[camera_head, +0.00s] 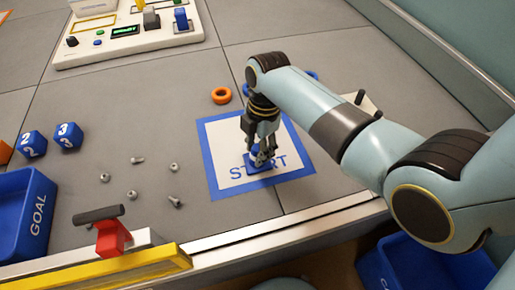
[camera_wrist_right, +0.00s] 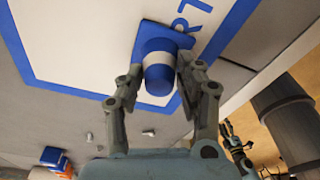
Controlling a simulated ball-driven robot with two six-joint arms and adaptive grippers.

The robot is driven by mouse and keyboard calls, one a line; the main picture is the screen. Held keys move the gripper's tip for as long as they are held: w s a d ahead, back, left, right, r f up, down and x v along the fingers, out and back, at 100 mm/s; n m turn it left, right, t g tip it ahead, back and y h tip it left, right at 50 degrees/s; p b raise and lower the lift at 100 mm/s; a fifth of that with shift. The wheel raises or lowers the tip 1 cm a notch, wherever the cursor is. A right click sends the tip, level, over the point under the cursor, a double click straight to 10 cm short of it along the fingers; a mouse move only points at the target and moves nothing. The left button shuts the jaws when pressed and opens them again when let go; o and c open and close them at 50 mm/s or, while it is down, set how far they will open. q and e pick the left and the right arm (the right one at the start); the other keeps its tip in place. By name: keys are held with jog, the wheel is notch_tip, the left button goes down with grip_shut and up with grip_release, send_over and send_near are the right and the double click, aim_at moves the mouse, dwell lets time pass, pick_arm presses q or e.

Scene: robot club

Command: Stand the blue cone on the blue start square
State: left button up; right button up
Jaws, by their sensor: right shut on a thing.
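The blue cone (camera_wrist_right: 158,78), with a white band and a square blue base, is upright between the fingers of my right gripper (camera_wrist_right: 160,68). In the head view, my right gripper (camera_head: 262,150) hides most of the cone (camera_head: 259,168). The start square (camera_head: 215,180) has a blue border, a white middle and the word START. The cone is over its lower middle, inside the border and covering part of the lettering. I cannot tell whether the base touches the square.
Blue number cubes (camera_head: 34,143) and a blue GOAL bin (camera_head: 22,212) are at the far left. A control panel (camera_head: 125,32) is at the back.

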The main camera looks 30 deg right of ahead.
jog(key=o, duration=1.2)
jog(key=shift+c, duration=0.2)
notch_tip(320, 180, up, 12)
jog(key=d+p, duration=0.1)
jog(key=p, duration=0.2)
jog(key=shift+w+d, duration=0.15)
jog(key=shift+d, duration=0.05)
